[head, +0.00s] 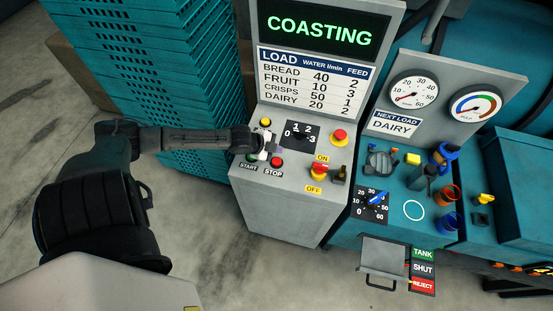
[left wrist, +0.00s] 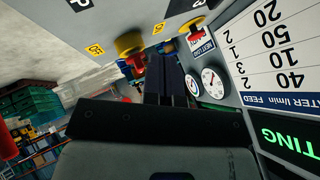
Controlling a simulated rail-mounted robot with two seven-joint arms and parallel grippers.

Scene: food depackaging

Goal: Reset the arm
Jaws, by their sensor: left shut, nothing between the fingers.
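My left arm comes in from the left in the head view. Its left gripper (head: 268,152) is shut and empty over the grey control panel (head: 300,215), beside the START label (head: 248,167) and the red STOP button (head: 276,162). The gripper covers part of the START button area, and I cannot tell whether it touches the panel. In the left wrist view the dark gripper (left wrist: 160,85) points across the panel, with the yellow-and-red switch (left wrist: 130,45) beyond it. My right gripper is not in view.
A screen (head: 320,28) reads COASTING above a load table. The NEXT LOAD sign (head: 393,124) reads DAIRY. To the right are two gauges (head: 414,92), a blue-pointer dial (head: 372,202) and a tray (head: 383,262). Teal crates (head: 150,70) stand behind the arm; open floor (head: 235,250) lies in front.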

